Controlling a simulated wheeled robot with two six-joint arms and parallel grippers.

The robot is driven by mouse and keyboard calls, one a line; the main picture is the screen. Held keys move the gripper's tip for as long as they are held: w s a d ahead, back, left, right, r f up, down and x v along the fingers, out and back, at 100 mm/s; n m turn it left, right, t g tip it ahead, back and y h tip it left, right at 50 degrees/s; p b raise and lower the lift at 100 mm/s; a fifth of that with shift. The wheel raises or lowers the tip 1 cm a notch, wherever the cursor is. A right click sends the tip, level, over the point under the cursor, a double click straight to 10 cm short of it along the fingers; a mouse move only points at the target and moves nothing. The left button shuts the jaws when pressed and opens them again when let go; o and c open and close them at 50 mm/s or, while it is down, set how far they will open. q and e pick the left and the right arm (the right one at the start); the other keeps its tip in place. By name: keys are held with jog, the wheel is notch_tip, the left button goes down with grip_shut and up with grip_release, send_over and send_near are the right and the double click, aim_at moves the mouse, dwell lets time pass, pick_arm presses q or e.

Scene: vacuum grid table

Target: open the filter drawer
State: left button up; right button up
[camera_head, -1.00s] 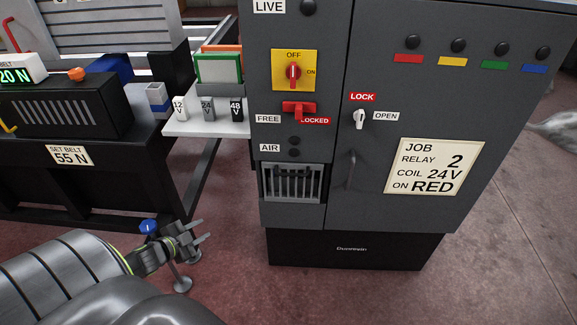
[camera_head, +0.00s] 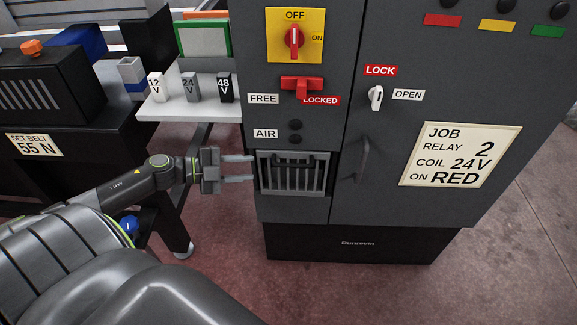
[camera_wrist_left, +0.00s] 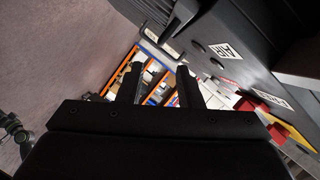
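The filter drawer (camera_head: 292,180) is the barred grey panel low on the left side of the dark grey cabinet, with a dark handle (camera_head: 294,160) along its top. It looks closed. My left gripper (camera_head: 238,170) is just left of the drawer, its two fingers apart, pointing right toward it, and nothing is between them. In the left wrist view the two fingers (camera_wrist_left: 159,85) also stand apart and empty, with the cabinet side to their right. My right gripper is not in view.
Above the drawer are the AIR label (camera_head: 265,133), a red catch (camera_head: 301,86) near LOCKED, and a yellow switch panel (camera_head: 295,36). A door handle (camera_head: 362,160) stands out to the right. A white shelf (camera_head: 190,107) with relays juts out above my left arm.

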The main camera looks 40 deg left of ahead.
aim_at(283, 166)
pick_arm(q)
jog(key=x, duration=1.2)
jog(key=shift+w+d, duration=0.1)
jog(key=shift+w, duration=0.05)
jog(key=shift+c, duration=0.4)
grip_shut()
